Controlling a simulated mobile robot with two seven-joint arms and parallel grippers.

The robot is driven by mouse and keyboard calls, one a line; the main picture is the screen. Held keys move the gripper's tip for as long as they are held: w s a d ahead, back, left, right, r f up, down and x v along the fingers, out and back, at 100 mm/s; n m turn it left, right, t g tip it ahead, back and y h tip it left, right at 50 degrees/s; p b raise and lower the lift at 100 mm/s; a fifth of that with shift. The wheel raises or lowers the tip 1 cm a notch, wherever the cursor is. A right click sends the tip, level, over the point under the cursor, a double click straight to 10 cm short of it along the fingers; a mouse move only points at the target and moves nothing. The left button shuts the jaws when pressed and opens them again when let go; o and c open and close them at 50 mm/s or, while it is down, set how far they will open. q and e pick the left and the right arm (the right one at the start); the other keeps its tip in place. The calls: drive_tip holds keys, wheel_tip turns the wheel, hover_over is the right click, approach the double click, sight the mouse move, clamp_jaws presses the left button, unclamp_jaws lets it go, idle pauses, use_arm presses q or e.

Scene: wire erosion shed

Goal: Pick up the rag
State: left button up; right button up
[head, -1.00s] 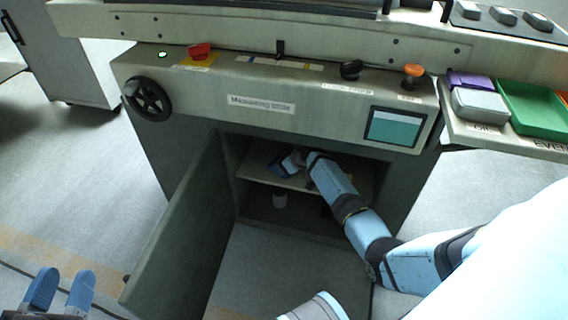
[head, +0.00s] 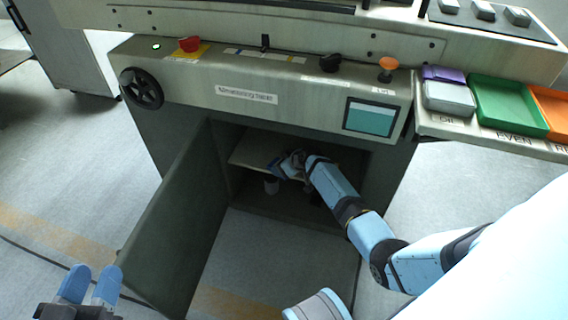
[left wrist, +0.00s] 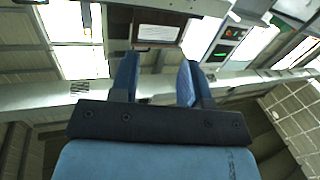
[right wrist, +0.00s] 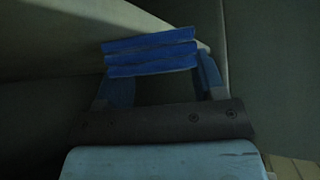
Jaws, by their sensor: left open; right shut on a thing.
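The rag (right wrist: 150,53) is a folded blue stack of flat layers. In the right wrist view it lies across the fingertips of my right gripper (right wrist: 155,72), which is shut on it. In the head view my right arm reaches into the open cabinet, and its gripper (head: 290,163) is at the shelf (head: 250,152), with some blue showing beside it. Whether the rag still touches the shelf I cannot tell. My left gripper (head: 91,284) is open and empty at the lower left, outside the cabinet; it also shows in the left wrist view (left wrist: 158,75).
The cabinet door (head: 180,225) stands open on the left, between my left gripper and the opening. The control panel (head: 225,92) overhangs the opening. A green tray (head: 508,106) sits at the right. Floor in front is clear.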

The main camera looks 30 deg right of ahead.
use_arm(q)
drive_tip(key=shift+f, duration=0.1)
use_arm(e)
drive_tip(key=o, duration=1)
drive_tip(key=shift+f, duration=0.1)
drive_tip(key=shift+c, duration=0.2)
use_arm(q)
drive_tip(key=shift+w+a, duration=0.1)
drive_tip(key=shift+w, duration=0.05)
use_arm(e)
drive_tip(key=shift+r, duration=0.2)
drive_tip(key=p+v, duration=0.3)
drive_tip(key=v, duration=0.1)
drive_tip(key=shift+r, duration=0.2)
use_arm(q)
wheel_tip(320, 180, up, 6)
drive_tip(key=s+n+t+p, duration=0.1)
drive_tip(key=n+p, duration=0.1)
drive_tip(key=p, duration=0.2)
drive_tip(key=shift+s+d+r+t, duration=0.2)
drive_tip(key=shift+s+r+t, duration=0.05)
drive_tip(key=shift+s+t, duration=0.05)
use_arm(e)
drive_tip(key=s+d, duration=0.4)
drive_tip(key=s, duration=0.8)
